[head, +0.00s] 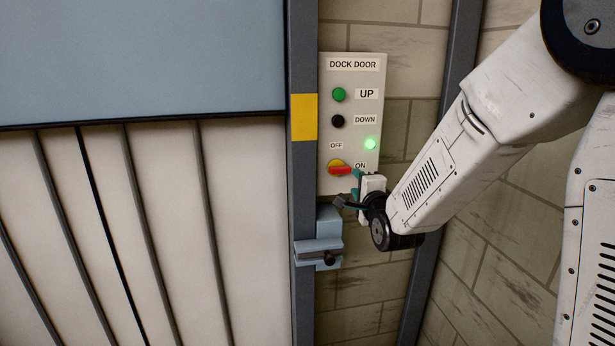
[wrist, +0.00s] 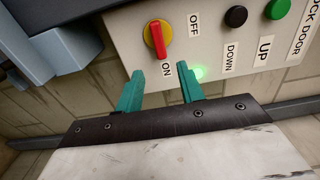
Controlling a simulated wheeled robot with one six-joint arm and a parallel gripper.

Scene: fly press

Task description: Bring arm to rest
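My white arm comes in from the right in the head view, and my gripper (head: 350,188) is at the lower part of the dock door panel (head: 350,75). In the wrist view the two green fingers of my gripper (wrist: 160,82) stand apart with nothing between them. The red and yellow rotary switch (head: 340,168) is just beyond the fingertips, apart from them in the wrist view (wrist: 157,38). Its red handle points toward the ON label. A green lamp (head: 370,144) on the panel is lit.
The panel also has a green UP button (head: 339,95) and a black DOWN button (head: 338,121). A blue-grey latch bracket (head: 328,238) sticks out from the door post (head: 303,190) just below the panel, close to my gripper. A blue-grey door (head: 140,55) hangs at the left above pale vertical panels.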

